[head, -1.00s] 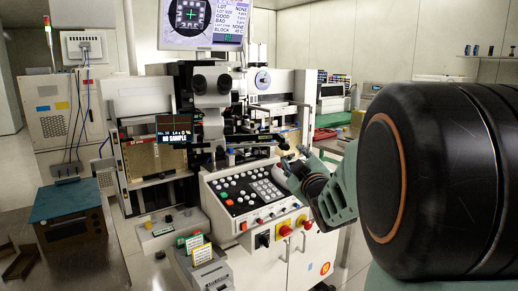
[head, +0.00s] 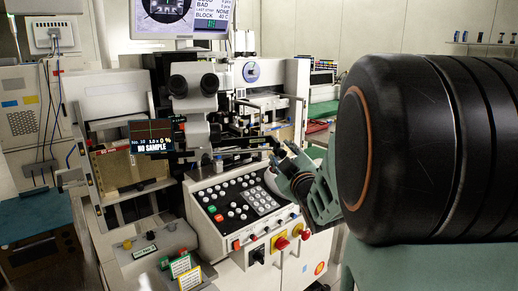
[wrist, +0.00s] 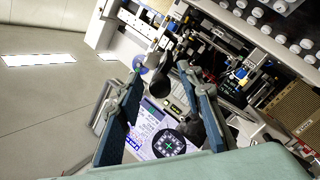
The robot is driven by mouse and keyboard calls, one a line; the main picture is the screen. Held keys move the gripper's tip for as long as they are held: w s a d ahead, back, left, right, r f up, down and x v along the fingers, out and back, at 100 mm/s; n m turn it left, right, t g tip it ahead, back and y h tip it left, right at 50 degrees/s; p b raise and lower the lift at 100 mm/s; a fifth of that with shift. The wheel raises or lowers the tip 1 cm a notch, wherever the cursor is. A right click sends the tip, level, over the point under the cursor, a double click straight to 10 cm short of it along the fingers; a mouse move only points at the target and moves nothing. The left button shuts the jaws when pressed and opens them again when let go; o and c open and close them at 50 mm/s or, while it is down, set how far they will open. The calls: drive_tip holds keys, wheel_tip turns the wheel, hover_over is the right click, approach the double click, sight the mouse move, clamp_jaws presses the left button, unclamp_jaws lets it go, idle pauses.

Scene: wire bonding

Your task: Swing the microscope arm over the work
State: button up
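The microscope (head: 193,88), a pale body with two black eyepieces, stands upright at the front of the bonding machine in the head view, below the monitor. My gripper (head: 277,148) is to its right and lower, above the right side of the button panel, with a visible gap between them. In the wrist view my gripper (wrist: 160,72) has its two blue-padded fingers well apart and nothing clearly held between them. The monitor and machine parts show behind the fingers. Which part there is the microscope arm, I cannot tell. The work area under the microscope is partly hidden.
The button panel (head: 245,205) with red and yellow knobs lies below my gripper. A small "NO SAMPLE" display (head: 153,135) is left of the microscope. The monitor (head: 180,18) hangs above. A teal-topped box (head: 35,215) stands at the left. Open floor shows in the wrist view.

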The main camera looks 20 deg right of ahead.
drive_tip(key=shift+w, duration=0.15)
drive_tip(key=shift+c, duration=0.6)
clamp_jaws()
